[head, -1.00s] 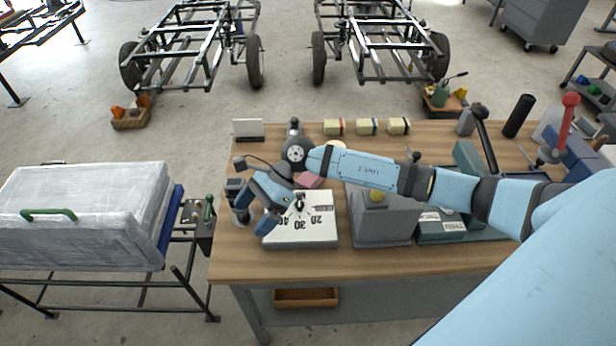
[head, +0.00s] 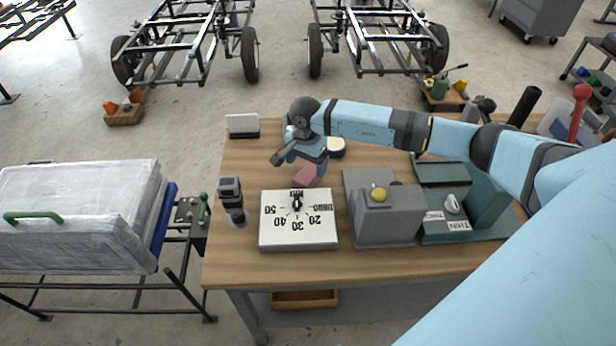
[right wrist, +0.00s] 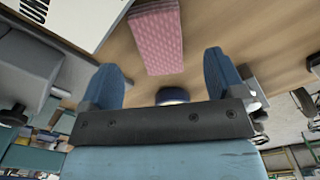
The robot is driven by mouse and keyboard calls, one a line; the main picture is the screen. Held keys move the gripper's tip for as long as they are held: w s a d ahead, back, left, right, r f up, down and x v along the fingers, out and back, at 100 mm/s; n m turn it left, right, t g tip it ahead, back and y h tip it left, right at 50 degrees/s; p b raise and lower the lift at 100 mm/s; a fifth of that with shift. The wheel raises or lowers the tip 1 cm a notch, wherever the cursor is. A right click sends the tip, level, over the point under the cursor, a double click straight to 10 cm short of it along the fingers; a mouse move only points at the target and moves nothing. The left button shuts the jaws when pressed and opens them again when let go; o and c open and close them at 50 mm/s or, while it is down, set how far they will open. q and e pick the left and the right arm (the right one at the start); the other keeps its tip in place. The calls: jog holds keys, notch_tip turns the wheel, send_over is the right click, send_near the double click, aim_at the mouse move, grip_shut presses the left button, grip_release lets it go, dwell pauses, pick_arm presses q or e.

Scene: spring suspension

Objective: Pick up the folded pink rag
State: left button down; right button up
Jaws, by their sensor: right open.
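The folded pink rag (head: 307,175) lies on the wooden workbench, just behind the white dial board (head: 298,238). In the right wrist view the rag (right wrist: 155,38) shows as a pink patterned oblong on the wood, beyond the fingertips. My right gripper (head: 300,158) is above and just behind the rag in the head view and partly covers it. In the right wrist view its two blue fingers (right wrist: 168,75) are spread apart with nothing between them. The rag appears clear of the fingers. My left gripper is not in view.
A grey box with a yellow knob (head: 385,218) and a green tray unit (head: 455,215) stand right of the dial board. A dark upright device (head: 232,200) stands at left. A round pale-topped item (head: 335,147) is behind the rag. Bare wood (head: 240,160) lies to the left.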

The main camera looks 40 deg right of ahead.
aim_at(308, 174)
jog(key=shift+d+f+p, duration=0.15)
jog(key=shift+f+p, duration=0.05)
jog(key=shift+f, duration=1.15)
jog(key=shift+d+f+p, duration=0.1)
jog(key=shift+f+p, duration=0.1)
jog(key=shift+f, duration=1.15)
jog(key=c, duration=1)
jog(key=shift+r, duration=0.1)
